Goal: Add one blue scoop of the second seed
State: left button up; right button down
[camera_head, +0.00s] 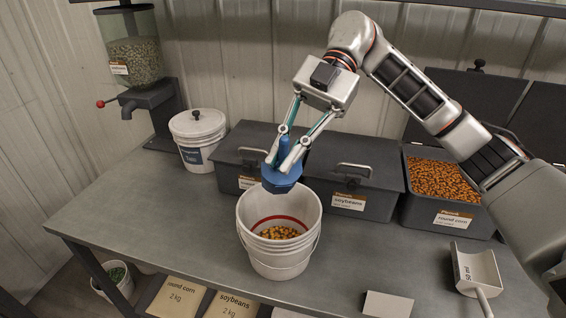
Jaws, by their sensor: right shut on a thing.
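My right gripper (289,158) is shut on the blue scoop (280,180) and holds it over the back rim of the open white bucket (275,262). The scoop's inside does not show, so I cannot tell what it holds. The bucket stands on the bench and has orange-yellow kernels (279,232) at the bottom and a red line around its inside. The soybeans bin (356,178) behind it is closed. The round corn bin (442,193) at the right is open and full of orange kernels. My left gripper is not in view.
Another closed dark bin (238,150) stands behind the bucket. A lidded white pail (197,140) and a seed dispenser (135,62) with a red-knobbed lever are at the back left. A pale scoop (477,270) lies at the right. The bench's left part (150,215) is clear.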

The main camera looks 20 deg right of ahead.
jog(key=shift+s, duration=0.1)
pick_arm(q)
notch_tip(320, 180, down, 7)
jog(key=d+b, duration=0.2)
jog(key=b, duration=0.7)
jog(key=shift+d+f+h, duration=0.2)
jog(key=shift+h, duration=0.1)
pick_arm(e)
jog(key=s+a+f+n+t+h, duration=0.1)
jog(key=s+f+n+t+h, duration=0.1)
jog(key=s+t, duration=0.6)
jog(key=shift+a+f+n+t, duration=0.35)
jog(key=shift+f+n, duration=0.25)
jog(key=shift+n, duration=0.2)
